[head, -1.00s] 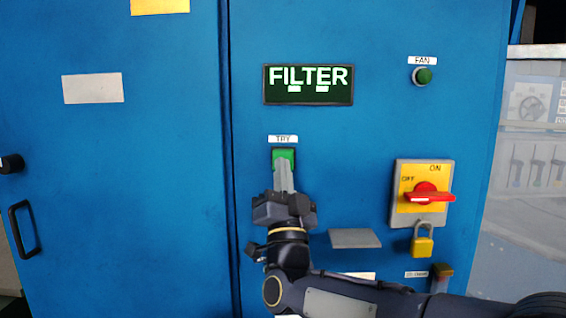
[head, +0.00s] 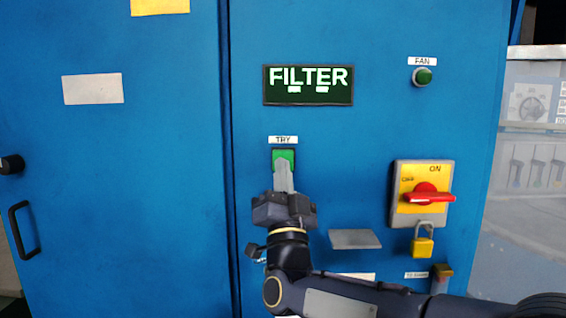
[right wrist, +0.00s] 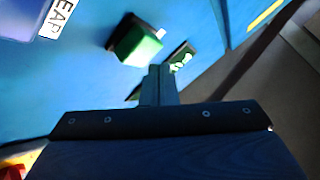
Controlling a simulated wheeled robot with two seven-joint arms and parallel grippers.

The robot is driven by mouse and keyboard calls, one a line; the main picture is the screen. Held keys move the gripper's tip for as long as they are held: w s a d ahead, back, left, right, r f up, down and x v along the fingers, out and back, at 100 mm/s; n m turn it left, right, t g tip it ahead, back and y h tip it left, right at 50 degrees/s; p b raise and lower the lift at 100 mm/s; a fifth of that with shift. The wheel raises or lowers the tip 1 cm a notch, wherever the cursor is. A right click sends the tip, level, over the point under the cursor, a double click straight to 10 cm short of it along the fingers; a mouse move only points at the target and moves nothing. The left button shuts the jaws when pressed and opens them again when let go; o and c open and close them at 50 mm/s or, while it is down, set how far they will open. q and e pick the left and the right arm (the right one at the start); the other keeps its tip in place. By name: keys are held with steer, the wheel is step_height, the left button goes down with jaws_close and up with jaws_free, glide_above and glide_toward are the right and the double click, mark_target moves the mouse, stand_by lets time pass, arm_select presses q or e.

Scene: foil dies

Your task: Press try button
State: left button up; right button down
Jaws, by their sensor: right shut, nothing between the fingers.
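The green TRY button (head: 283,155) sits in a dark square frame under its white TRY label (head: 283,140) on the blue cabinet door. My right gripper (head: 284,174) is shut and empty, its fingers pointing at the button and covering its lower part. The closed fingertips (right wrist: 160,72) also show in the right wrist view, close to the blue panel. I cannot tell whether they touch the button. My left gripper is not in view.
A FILTER display (head: 308,85) is above the button. A green FAN button (head: 423,76) is at upper right. A red rotary switch (head: 428,197) on a yellow plate and a yellow padlock (head: 422,246) are to the right. A black door handle (head: 24,230) is at far left.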

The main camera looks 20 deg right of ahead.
steer(key=shift+w, duration=0.1)
stand_by(0.7)
steer(key=shift+w+d+b, duration=0.1)
steer(key=shift+w+b, duration=0.25)
steer(key=shift+b, duration=0.15)
steer(key=shift+w+d, duration=0.15)
steer(key=shift+w, duration=0.3)
stand_by(0.7)
steer(key=shift+b, duration=0.3)
steer(key=shift+s+f+b, duration=0.1)
steer(key=shift+s+b, duration=0.2)
steer(key=shift+s+a+b, duration=0.25)
steer(key=shift+s+b, duration=0.15)
steer(key=shift+s, duration=0.15)
steer(key=shift+s, duration=0.1)
